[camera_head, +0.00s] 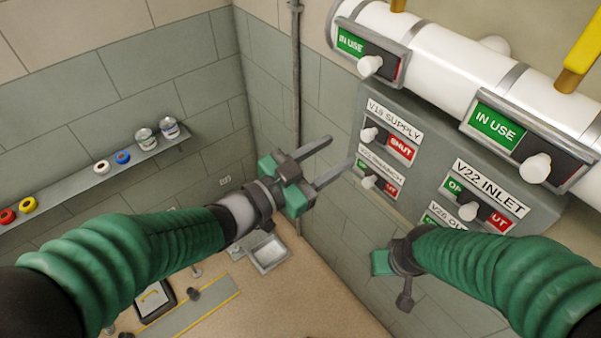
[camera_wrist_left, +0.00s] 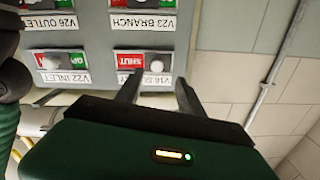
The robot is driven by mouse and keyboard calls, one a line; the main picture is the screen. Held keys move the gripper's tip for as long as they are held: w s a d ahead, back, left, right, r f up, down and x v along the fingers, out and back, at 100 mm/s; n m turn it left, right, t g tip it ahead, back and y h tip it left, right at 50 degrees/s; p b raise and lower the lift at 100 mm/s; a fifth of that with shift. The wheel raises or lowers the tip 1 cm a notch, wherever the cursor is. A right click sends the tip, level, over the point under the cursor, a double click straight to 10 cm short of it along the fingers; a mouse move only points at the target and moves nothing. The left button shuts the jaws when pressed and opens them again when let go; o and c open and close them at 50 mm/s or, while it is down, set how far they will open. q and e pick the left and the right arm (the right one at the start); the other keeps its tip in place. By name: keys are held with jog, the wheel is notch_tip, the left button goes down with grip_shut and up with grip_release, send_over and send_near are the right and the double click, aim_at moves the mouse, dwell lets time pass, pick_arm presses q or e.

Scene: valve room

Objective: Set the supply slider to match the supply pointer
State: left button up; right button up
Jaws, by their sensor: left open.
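The supply slider's white knob (camera_head: 369,134) is at the left of its slot on the grey panel, with red SHUT showing to its right. In the left wrist view the panel is upside down. My right gripper (camera_head: 394,278) is low, below the panel. I cannot identify the supply pointer surely.
A white pipe (camera_head: 450,55) with two IN USE sliders and yellow handles (camera_head: 582,50) runs above the panel. The branch slider (camera_head: 369,181) and inlet slider (camera_head: 468,211) sit close by. A vertical conduit (camera_head: 296,80) and a shelf (camera_head: 85,178) with cans and rings are left.

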pick_arm(q)
jog(key=b+v, duration=0.5)
jog(key=v, duration=0.4)
